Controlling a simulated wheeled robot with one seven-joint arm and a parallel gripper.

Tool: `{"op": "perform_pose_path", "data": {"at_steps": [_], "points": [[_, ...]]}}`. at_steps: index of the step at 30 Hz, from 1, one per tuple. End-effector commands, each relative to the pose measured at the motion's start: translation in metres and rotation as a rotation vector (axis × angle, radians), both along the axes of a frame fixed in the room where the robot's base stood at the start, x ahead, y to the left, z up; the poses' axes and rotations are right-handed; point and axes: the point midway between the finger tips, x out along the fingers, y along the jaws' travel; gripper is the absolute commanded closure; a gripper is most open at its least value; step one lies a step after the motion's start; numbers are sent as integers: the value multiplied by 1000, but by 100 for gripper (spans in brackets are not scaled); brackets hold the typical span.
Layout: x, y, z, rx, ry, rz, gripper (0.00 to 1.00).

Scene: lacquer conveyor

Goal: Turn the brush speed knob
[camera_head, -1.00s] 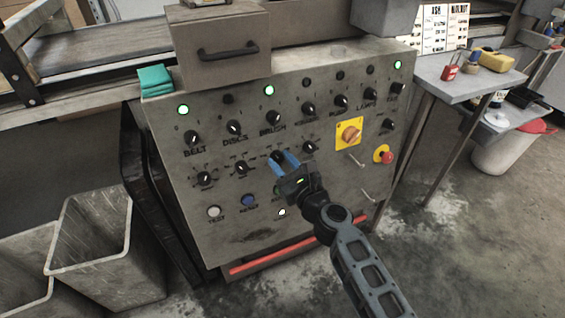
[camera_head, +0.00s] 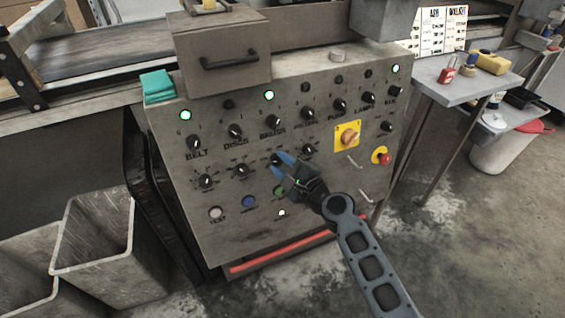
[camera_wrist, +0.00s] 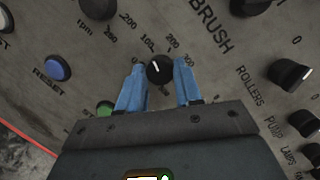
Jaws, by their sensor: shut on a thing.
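The brush speed knob (camera_wrist: 159,70) is a small black dial with a white pointer line and printed numbers around it, near the word BRUSH in the wrist view. My gripper (camera_wrist: 159,80) has one blue finger on each side of this knob and is shut on it. The pointer tilts slightly left of straight up in the wrist view. In the head view my gripper (camera_head: 283,158) is at the lower knob row of the grey control panel (camera_head: 240,235), below the BRUSH switch (camera_head: 273,123). The fingers mostly hide the knob there.
Other knobs are close by, including one to the left (camera_head: 240,171) and one to the right (camera_head: 309,149). A blue reset button (camera_head: 249,201), a green button (camera_head: 279,191) and a red emergency stop (camera_head: 381,156) are on the panel. Bins stand at the left.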

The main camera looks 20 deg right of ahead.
Motion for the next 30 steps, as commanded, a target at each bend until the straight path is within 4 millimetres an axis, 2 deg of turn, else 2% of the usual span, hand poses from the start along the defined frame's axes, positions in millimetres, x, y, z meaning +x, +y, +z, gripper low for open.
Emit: {"op": "perform_pose_path", "data": {"at_steps": [18,30], "points": [[0,2,3,-572,2,107,96],[0,3,2,-839,2,157,96]]}}
